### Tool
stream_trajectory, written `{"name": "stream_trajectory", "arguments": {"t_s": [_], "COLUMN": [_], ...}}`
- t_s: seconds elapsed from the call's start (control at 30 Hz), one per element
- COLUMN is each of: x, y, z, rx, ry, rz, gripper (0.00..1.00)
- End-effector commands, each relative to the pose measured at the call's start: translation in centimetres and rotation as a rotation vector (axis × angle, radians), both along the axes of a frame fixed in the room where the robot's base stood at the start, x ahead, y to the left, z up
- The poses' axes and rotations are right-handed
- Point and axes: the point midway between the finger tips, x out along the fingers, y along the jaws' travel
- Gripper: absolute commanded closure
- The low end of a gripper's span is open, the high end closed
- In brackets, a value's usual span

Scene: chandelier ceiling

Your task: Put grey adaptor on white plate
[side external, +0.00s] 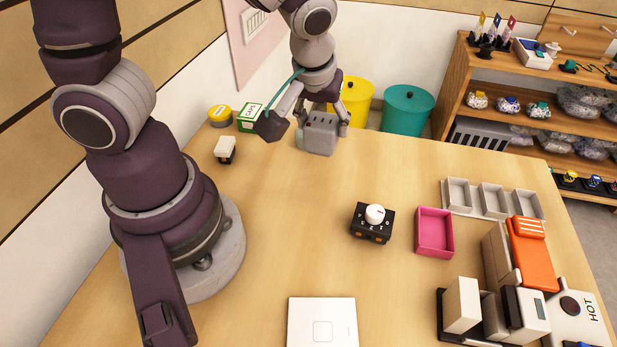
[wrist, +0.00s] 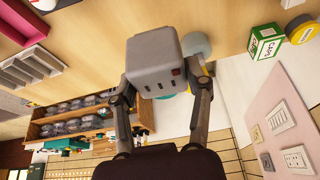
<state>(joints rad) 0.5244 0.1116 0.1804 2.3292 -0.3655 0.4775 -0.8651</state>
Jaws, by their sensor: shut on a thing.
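The grey adaptor (side external: 320,137) is a boxy block with dark slots, near the far edge of the table in the side view. My gripper (side external: 321,122) is shut on it, one finger on each side. In the wrist view the adaptor (wrist: 153,62) sits between the fingers of my gripper (wrist: 163,86), its slotted face toward the camera. I cannot tell whether it touches the table. A flat white square plate (side external: 322,322) with a small square outline lies at the table's near edge, far from my gripper and empty.
A black box with a white knob (side external: 373,222) and a pink tray (side external: 435,232) stand right of centre. A green-and-white box (side external: 250,118), a yellow-lidded tub (side external: 220,115) and a small white-topped block (side external: 225,149) stand at back left. The table's middle is clear.

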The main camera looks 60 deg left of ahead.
Motion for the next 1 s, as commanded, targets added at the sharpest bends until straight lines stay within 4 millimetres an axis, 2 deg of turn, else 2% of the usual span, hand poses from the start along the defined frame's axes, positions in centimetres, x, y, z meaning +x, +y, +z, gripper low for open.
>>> {"name": "stream_trajectory", "arguments": {"t_s": [0.1,0.23,0.3,0.37,0.67,0.87,1.0], "x": [0.1,0.1,0.0,0.1,-0.5,-2.8,-5.2], "y": [-0.1,0.0,-0.2,-1.3,-7.8,-13.7,-17.3], "z": [2.2,4.2,5.1,4.9,4.7,4.7,4.7], "rx": [-0.003,-0.002,-0.004,-0.002,-0.003,-0.002,0.0], "ry": [-0.007,-0.006,-0.003,0.004,0.013,0.014,0.011], "rz": [0.0,0.0,-0.009,-0.081,-0.485,-0.865,-1.117], "gripper": [0.88,0.88,0.88,0.88,0.88,0.88,0.88]}}
